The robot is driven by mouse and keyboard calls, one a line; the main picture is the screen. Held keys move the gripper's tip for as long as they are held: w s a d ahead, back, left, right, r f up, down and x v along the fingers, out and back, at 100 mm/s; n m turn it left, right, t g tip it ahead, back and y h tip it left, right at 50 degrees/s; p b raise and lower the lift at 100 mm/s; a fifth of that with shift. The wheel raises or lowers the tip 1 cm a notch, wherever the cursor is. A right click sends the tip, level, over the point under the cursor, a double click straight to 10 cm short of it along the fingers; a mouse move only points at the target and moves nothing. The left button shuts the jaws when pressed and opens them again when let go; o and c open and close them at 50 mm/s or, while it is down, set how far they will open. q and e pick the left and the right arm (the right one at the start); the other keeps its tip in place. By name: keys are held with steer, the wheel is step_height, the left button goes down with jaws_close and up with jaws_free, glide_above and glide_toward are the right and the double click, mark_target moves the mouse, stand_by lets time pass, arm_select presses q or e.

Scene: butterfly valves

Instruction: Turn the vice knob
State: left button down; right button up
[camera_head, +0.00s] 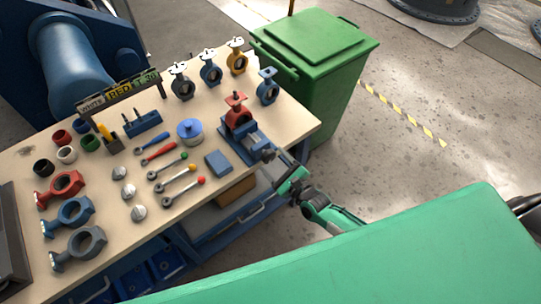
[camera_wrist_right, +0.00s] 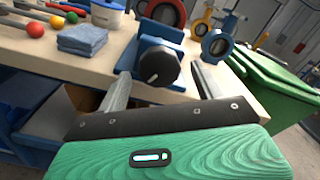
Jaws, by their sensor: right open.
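The blue vice (camera_head: 249,142) stands at the right front edge of the workbench, with a red butterfly valve (camera_head: 237,114) upright at it. Its dark round knob (camera_head: 268,155) faces out over the bench's edge. In the right wrist view the black knob (camera_wrist_right: 158,67) sits ahead of the blue vice body (camera_wrist_right: 160,27). My right gripper (camera_head: 276,160) is at the knob in the head view. In the wrist view its open fingers (camera_wrist_right: 162,82) lie on either side of the knob, with gaps showing. Contact is not visible. My left gripper is not in view.
The workbench (camera_head: 100,190) holds loose valves, rings, wrenches, colored-ball levers, a blue pot (camera_head: 190,131) and a blue cloth (camera_head: 218,164). Blue, yellow and grey valves stand behind the vice. A green bin (camera_head: 315,65) is beyond the bench. Floor to the right is clear.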

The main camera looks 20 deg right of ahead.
steer(key=shift+x, duration=1.2)
steer(key=shift+c, duration=0.2)
steer(key=c, duration=1)
steer(key=shift+o, duration=0.3)
steer(key=shift+n, duration=0.3)
